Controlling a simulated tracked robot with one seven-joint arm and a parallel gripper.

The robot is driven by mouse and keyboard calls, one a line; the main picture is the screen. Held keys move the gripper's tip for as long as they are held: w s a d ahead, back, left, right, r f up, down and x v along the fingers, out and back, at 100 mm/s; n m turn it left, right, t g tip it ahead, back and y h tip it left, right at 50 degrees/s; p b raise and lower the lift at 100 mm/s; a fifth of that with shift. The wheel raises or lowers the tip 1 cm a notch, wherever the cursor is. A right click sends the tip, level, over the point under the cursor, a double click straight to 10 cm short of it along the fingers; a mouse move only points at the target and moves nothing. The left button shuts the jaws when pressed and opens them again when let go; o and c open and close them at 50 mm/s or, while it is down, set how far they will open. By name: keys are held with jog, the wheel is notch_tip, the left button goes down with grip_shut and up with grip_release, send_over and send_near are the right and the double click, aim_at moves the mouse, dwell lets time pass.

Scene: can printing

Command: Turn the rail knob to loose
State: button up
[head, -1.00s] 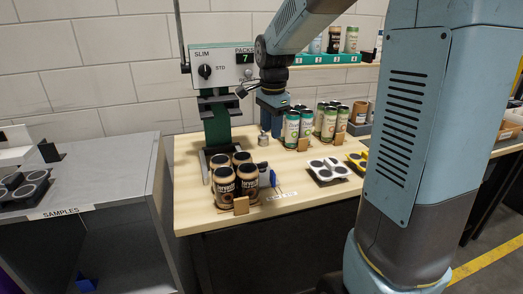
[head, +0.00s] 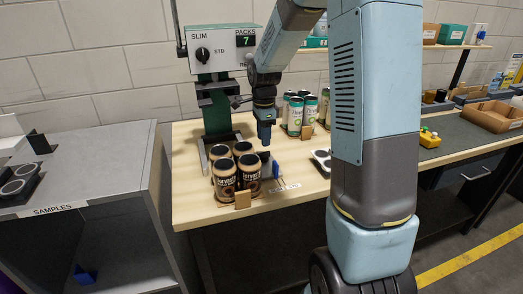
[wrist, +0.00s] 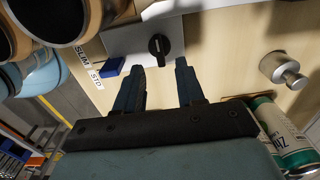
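In the wrist view a black knob (wrist: 158,46) with a pale mark sits on a grey block (wrist: 130,40) on the table. A blue pointer (wrist: 113,67) sticks out beside it near SLIM and STD labels (wrist: 90,70). My gripper (wrist: 160,66) is open and empty, pointing at the knob. The knob shows in the gap just beyond the fingertips, apart from both. In the head view my gripper (head: 264,140) hangs above the block (head: 268,171), just right of the dark-lidded cans. The knob's loose or tight marking cannot be read.
Brown cans (head: 224,180) stand close on the left of the knob. A silver cylinder (wrist: 283,70) and green-white cans (head: 295,115) stand on the other side. The press panel (head: 222,50) carries another black knob (head: 203,54) and a display reading 7.

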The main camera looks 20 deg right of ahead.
aim_at(264, 156)
jog(key=shift+f, duration=2.85)
jog(key=shift+c, duration=0.4)
